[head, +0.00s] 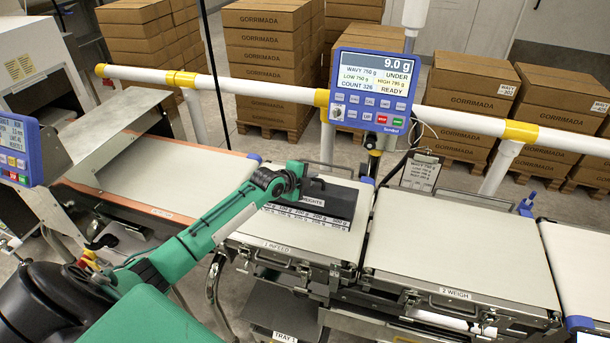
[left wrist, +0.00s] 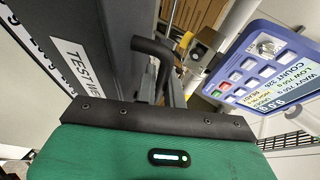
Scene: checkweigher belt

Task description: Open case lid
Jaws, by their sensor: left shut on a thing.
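The dark grey weights case (head: 340,200) lies on the infeed belt, with a row of gram labels along its front edge. Its lid looks closed in the head view. In the left wrist view the dark case surface (left wrist: 95,28) fills the upper left, with a white label reading TEST WE. A bent black handle (left wrist: 153,50) rises from the case. My left gripper (head: 298,180) is at the left part of the case top, shut on the handle. Its fingertips are mostly hidden. My right gripper is not in view.
A blue weighing display (head: 373,92) reading 9.0 g stands behind the case. A white guard rail (head: 265,88) runs behind the belts. The weigh belt (head: 455,245) to the right is empty. Stacked cartons (head: 270,60) stand beyond the rail.

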